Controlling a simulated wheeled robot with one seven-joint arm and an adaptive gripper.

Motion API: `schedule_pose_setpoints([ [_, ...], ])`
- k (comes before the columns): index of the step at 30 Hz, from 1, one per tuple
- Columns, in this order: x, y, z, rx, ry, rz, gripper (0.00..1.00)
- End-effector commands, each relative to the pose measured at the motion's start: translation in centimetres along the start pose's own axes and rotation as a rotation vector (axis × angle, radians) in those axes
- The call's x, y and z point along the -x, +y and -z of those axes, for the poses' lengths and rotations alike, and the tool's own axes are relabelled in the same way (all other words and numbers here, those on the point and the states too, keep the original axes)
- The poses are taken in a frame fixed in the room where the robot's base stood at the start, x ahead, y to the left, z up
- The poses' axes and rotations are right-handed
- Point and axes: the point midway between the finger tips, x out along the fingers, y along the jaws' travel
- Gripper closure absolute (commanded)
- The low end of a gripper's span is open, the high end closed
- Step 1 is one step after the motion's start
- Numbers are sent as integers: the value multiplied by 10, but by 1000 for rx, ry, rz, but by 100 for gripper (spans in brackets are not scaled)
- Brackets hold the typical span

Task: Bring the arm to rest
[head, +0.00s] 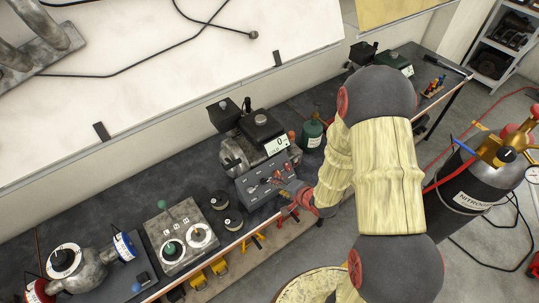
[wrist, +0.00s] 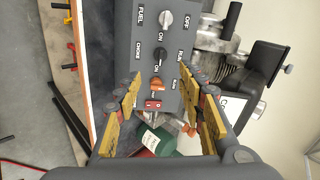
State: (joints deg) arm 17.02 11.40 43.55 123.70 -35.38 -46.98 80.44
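My gripper (head: 298,196) is at the front right of a grey control box on the workbench, at the end of my arm. In the wrist view my gripper (wrist: 164,80) has its two yellow-padded fingers spread apart, with nothing held between them. The grey control panel (wrist: 150,45) lies beyond the fingertips. It carries a light knob (wrist: 166,20), a black knob (wrist: 159,56), an orange switch (wrist: 157,84) and a red rocker (wrist: 153,104). I cannot tell whether a fingertip touches the panel. In the head view my arm hides part of the bench.
An engine with a small display (head: 277,146) stands behind the panel. A green bottle (head: 312,132) is close to my arm. A grey box with gauges (head: 182,238) is at left on the bench. A nitrogen cylinder (head: 466,188) stands at right on the floor.

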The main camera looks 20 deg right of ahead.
Motion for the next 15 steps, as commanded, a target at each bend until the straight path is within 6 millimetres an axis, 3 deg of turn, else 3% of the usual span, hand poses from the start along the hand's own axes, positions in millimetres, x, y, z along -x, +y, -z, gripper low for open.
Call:
schedule_pose_setpoints([
  [9,0,6,-1,64,-4,-21,60],
  [11,1,20,-2,127,-13,-72,60],
  [15,16,81,-9,302,-70,-298,60],
])
